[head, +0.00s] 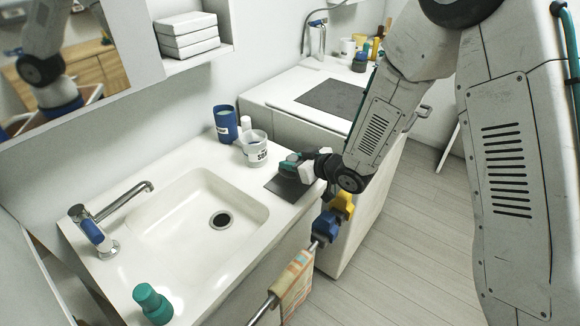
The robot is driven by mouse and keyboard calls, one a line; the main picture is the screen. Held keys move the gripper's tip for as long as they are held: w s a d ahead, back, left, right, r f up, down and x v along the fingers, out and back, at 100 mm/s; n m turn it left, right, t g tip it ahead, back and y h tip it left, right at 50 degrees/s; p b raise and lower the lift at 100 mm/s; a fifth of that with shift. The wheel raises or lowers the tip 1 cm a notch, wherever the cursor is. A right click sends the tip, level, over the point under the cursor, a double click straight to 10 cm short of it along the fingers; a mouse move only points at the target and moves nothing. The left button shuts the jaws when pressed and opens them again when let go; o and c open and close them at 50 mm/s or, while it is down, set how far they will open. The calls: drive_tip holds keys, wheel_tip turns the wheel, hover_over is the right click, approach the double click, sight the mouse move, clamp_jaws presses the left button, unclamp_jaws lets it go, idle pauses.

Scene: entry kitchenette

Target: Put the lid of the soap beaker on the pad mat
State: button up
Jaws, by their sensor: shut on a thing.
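The white soap beaker (256,150), with dark lettering, stands upright on the counter behind the sink's right end. Its top looks open. The dark grey pad mat (283,189) lies flat on the counter to the right of the sink. My gripper (293,164) is low over the mat, to the right of the beaker. It is shut on a small teal piece (289,162), which appears to be the lid. The gripper partly hides the piece and the mat's far part. I cannot tell whether the piece touches the mat.
A blue cup (225,123) and a small white bottle (246,125) stand by the beaker. The sink (190,215) and tap (95,232) are to the left. A teal bottle (152,303) is at the front. A rail with a towel (294,283) runs along the counter's front.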

drive_tip(key=shift+s+d+f, duration=0.1)
drive_tip(key=shift+f, duration=1.2)
drive_tip(key=shift+f, duration=0.15)
drive_tip(key=o, duration=1)
drive_tip(key=shift+c, duration=0.2)
